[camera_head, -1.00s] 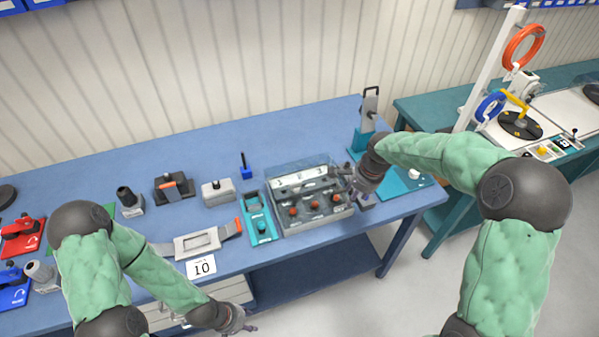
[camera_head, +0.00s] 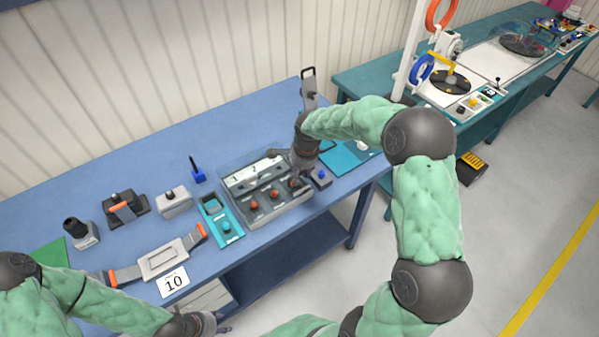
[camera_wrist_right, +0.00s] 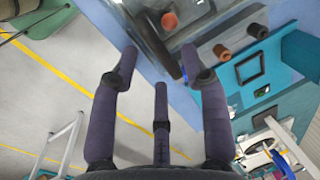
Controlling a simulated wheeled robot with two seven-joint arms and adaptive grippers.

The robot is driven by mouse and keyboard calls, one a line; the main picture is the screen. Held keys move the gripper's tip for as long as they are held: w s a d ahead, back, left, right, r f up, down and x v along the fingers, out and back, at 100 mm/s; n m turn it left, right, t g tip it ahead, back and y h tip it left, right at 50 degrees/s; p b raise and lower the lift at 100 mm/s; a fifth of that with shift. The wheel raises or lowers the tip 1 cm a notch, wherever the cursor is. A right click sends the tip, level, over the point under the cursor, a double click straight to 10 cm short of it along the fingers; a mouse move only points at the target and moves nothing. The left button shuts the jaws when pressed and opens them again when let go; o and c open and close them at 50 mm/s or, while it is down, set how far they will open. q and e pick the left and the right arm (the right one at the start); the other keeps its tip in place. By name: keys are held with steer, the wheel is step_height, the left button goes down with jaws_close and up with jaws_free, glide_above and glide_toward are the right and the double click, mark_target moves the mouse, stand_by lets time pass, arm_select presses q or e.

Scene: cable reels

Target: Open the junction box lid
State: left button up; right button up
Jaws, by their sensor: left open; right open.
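The junction box (camera_head: 262,204) is a grey box with a see-through cover, a white strip and orange-topped knobs inside, on the blue table (camera_head: 120,170). I cannot tell how far its lid is raised. My right gripper (camera_head: 283,160) is open and empty at the box's right end, over its back part. In the right wrist view, the right gripper (camera_wrist_right: 160,65) has its fingers spread beside the box's edge (camera_wrist_right: 150,40), with an orange knob beyond. Whether a finger touches the lid is unclear. My left gripper (camera_head: 215,324) is open, low at the table's front edge, away from the box.
A teal fixture (camera_head: 222,220) stands just left of the box, and a small block with a blue button (camera_head: 322,177) just right. A grey strap fixture (camera_head: 160,262) and a card marked 10 (camera_head: 173,282) lie further left. A teal bench (camera_head: 375,80) stands behind right.

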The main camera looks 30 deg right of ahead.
steer(key=shift+w+f, duration=0.15)
steer(key=shift+f, duration=0.4)
